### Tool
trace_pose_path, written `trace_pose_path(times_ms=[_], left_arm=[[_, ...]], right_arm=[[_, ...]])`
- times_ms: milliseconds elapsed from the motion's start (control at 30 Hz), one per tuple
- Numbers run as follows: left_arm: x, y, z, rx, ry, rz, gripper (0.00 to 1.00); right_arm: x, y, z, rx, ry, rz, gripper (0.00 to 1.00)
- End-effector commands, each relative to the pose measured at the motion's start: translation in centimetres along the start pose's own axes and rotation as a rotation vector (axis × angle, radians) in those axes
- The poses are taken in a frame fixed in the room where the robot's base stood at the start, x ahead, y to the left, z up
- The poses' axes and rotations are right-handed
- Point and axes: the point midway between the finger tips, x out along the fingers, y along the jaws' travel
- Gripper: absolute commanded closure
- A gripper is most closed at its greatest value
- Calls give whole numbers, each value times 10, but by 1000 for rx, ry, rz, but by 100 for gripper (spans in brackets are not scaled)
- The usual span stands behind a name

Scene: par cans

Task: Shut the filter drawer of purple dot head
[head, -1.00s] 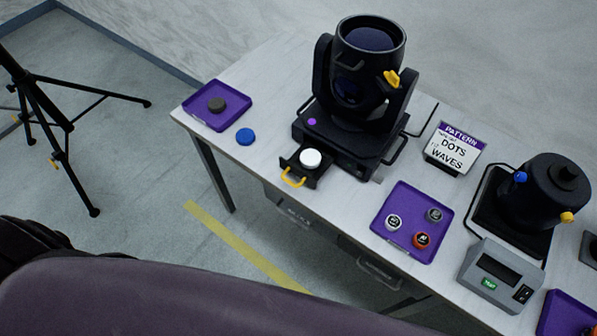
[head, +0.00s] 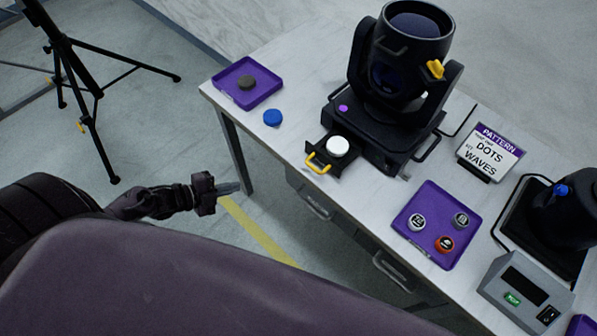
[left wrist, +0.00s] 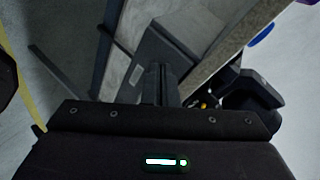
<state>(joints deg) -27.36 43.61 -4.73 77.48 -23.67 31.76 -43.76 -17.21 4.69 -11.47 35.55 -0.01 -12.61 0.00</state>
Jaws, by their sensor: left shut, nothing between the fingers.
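The purple dot head (head: 400,60) is a black moving-head lamp on the table, with a purple dot (head: 343,108) on its base. Its filter drawer (head: 322,152) sticks out from the front of the base, with a yellow handle (head: 318,163). A white round disc (head: 337,147) sits in the drawer. My left gripper (head: 230,188) is shut and empty, off the table's front edge and lower left of the drawer, apart from it. In the left wrist view its fingers (left wrist: 161,84) are together below the table edge. My right gripper is not in view.
A purple tray (head: 224,86) with a dark disc and a loose blue disc (head: 272,118) lie left of the drawer. Another purple tray (head: 407,242) with three small cans, a pattern sign (head: 491,152) and a grey tester box (head: 524,292) stand right. A tripod (head: 90,90) stands on the floor.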

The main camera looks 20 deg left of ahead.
Motion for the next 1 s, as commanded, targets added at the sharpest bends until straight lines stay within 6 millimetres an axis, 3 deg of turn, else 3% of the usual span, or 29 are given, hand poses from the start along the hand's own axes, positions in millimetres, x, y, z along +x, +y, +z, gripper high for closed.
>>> trace_pose_path(times_ms=[33,100,200,300,433,567,933,1000], left_arm=[[-3,-25,-24,127,122,-12,100],[-9,-52,-59,270,272,-40,100],[-18,-75,-99,402,431,-73,100],[-25,-84,-121,465,516,-94,100],[-22,-88,-132,483,544,-104,100],[-5,-90,-142,484,542,-109,100],[63,-89,-182,481,539,-109,100],[72,-92,-176,483,535,-107,100]], right_arm=[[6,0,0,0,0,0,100],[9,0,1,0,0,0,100],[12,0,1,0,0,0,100],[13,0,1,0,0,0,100],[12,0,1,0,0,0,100],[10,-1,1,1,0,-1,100],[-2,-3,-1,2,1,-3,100],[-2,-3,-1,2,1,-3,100]])
